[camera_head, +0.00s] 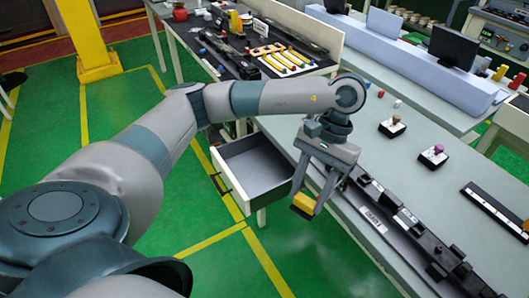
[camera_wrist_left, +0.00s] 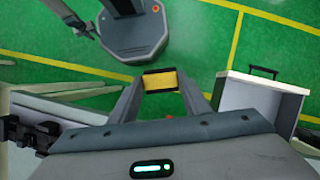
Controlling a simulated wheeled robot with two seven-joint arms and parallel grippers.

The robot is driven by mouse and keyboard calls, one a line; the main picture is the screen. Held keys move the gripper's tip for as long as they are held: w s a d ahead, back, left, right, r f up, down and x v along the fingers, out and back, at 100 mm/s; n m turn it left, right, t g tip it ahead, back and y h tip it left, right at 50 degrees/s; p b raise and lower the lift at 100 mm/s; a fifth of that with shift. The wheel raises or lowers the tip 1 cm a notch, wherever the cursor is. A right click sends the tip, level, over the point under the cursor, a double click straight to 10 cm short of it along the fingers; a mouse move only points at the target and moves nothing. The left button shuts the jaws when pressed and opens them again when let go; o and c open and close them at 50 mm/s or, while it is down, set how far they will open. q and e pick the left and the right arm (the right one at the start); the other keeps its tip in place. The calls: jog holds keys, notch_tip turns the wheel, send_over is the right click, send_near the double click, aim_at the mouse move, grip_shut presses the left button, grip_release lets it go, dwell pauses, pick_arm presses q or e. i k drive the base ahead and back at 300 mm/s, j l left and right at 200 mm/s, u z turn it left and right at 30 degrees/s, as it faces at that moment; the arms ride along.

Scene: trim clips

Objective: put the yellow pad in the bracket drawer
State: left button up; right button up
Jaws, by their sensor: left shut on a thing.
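The yellow pad (camera_head: 303,206) is held between the fingertips of my left gripper (camera_head: 308,200), which is shut on it. In the left wrist view the pad (camera_wrist_left: 161,81) sits between both fingers, with dark edges on it. The gripper points down and holds the pad in the air, to the right of the open drawer. The bracket drawer (camera_head: 228,164) is pulled out from under the bench, and its inside looks empty. In the left wrist view the drawer (camera_wrist_left: 246,94) is to the right of the pad, apart from it. My right gripper is not seen.
The grey bench (camera_head: 411,178) carries a long dark trim rail (camera_head: 400,219) and small stands with coloured knobs (camera_head: 433,154). A dark-topped table (camera_head: 290,69) with yellow strips is behind. Green floor (camera_head: 270,237) is clear in front of the drawer.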

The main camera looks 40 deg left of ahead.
aim_at(252, 176)
jog(key=i+j, duration=0.1)
jog(key=j, duration=0.5)
jog(key=i+j, duration=0.1)
jog(key=j, duration=1.05)
jog(key=i, duration=0.05)
